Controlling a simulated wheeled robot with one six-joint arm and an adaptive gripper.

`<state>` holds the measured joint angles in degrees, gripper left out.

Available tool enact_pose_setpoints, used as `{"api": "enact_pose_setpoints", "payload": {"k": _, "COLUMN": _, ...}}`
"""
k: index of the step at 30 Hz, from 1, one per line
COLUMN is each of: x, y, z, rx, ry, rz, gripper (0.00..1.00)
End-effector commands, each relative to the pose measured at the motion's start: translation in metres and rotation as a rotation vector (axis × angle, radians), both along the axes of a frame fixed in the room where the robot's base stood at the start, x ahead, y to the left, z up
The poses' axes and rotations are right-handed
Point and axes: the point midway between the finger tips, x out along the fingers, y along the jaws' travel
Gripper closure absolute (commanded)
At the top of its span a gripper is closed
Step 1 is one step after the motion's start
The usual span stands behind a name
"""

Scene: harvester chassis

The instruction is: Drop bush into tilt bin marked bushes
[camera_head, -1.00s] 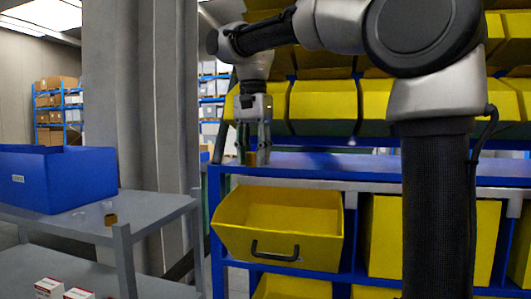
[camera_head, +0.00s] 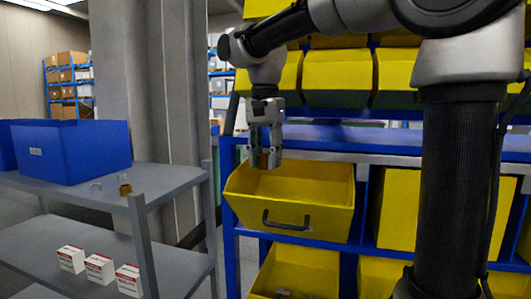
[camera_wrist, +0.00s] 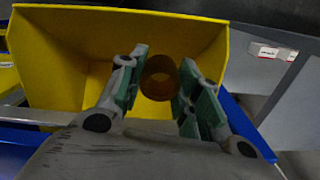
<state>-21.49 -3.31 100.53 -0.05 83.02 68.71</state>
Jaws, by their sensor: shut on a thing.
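My gripper (camera_head: 266,160) points down over the back left part of an open yellow tilt bin (camera_head: 300,215) with a black handle, in the blue rack. It is shut on a small brown ring-shaped bush (camera_wrist: 160,78), which shows between the green finger pads in the wrist view. In the head view the bush (camera_head: 263,161) is a small brown patch between the fingertips. The tilted-out bin (camera_wrist: 60,60) lies beyond the fingers in the wrist view, and the visible part of its inside looks empty. I see no readable marking on the bin.
Another brown bush (camera_head: 125,189) and small clear rings lie on the grey shelf cart (camera_head: 165,182) at left, near a blue crate (camera_head: 70,152). White boxes (camera_head: 99,268) stand on its lower shelf. The blue rack beam (camera_head: 400,140) runs behind my gripper.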

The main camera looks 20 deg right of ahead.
Motion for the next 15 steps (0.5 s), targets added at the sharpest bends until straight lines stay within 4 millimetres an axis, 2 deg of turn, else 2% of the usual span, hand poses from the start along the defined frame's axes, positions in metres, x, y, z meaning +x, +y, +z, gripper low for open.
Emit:
{"api": "enact_pose_setpoints", "payload": {"k": 4, "x": 0.0, "y": 0.0, "z": 0.0002, "rx": 0.0, "ry": 0.0, "rz": 0.0, "gripper": 0.92}}
{"api": "enact_pose_setpoints", "payload": {"k": 5, "x": 0.0, "y": 0.0, "z": 0.0002, "rx": 0.0, "ry": 0.0, "rz": 0.0, "gripper": 0.61}}
{"api": "enact_pose_setpoints", "payload": {"k": 8, "x": 0.0, "y": 0.0, "z": 0.0002, "rx": 0.0, "ry": 0.0, "rz": 0.0, "gripper": 0.43}}
{"api": "enact_pose_setpoints", "payload": {"k": 15, "x": 0.0, "y": 0.0, "z": 0.0003, "rx": 0.0, "ry": 0.0, "rz": 0.0, "gripper": 0.42}}
